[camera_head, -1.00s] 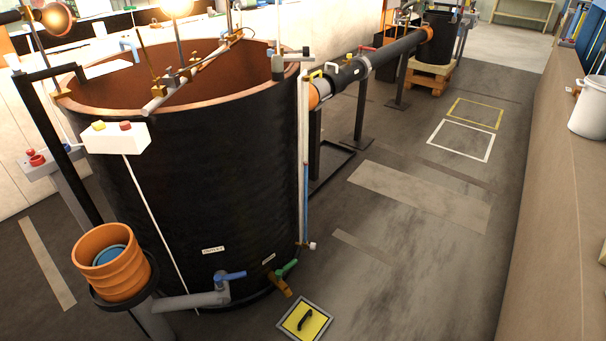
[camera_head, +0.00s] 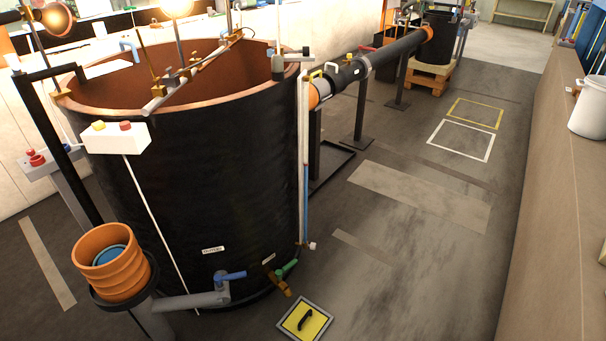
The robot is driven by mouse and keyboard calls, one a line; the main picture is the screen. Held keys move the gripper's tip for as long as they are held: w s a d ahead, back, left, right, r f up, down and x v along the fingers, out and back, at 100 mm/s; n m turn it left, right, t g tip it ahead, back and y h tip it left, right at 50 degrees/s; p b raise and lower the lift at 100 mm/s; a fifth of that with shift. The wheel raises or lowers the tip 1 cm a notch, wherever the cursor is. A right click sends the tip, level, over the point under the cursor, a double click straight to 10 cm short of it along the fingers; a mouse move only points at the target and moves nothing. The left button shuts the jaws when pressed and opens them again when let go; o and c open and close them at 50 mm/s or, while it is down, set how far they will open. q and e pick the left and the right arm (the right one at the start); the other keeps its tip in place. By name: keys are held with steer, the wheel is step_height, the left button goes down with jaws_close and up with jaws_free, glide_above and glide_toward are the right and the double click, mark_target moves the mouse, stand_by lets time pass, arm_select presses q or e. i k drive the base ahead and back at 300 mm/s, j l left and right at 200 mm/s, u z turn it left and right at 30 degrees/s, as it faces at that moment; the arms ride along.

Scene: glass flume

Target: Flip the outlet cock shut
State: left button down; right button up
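A large black tank (camera_head: 200,190) with a copper-brown inside stands at left centre. Low on its front, under a small white label (camera_head: 213,249), a grey outlet pipe (camera_head: 190,300) carries a cock with a blue lever (camera_head: 231,275). The lever points right, across the pipe's upright part. The label's text is too small to read surely. Right of it, a second cock with a green handle (camera_head: 287,267) sits on a brass spout (camera_head: 279,284) by another label. Neither of my grippers is in view, and nothing visible touches either cock.
An orange ribbed pot (camera_head: 120,278) stands in a black ring at the grey pipe's left end. A yellow floor plate (camera_head: 305,320) with a black handle lies right of the cocks. A long black pipe (camera_head: 375,62) runs back from the tank. The floor (camera_head: 400,270) at right is clear.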

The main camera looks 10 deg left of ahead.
mark_target(218, 278)
steer(key=u, duration=1.05)
steer(key=i+l+u, duration=0.1)
steer(key=l, duration=0.25)
steer(key=i+l+u, duration=0.1)
steer(key=i+l, duration=0.2)
steer(key=i+l+u, duration=0.15)
steer(key=l, duration=0.25)
steer(key=i+l+u, duration=0.1)
steer(key=l, duration=0.3)
steer(key=i+l+u, duration=0.1)
steer(key=l, duration=0.3)
steer(key=i+l+u, duration=0.1)
steer(key=i+l, duration=0.15)
steer(key=l, duration=0.15)
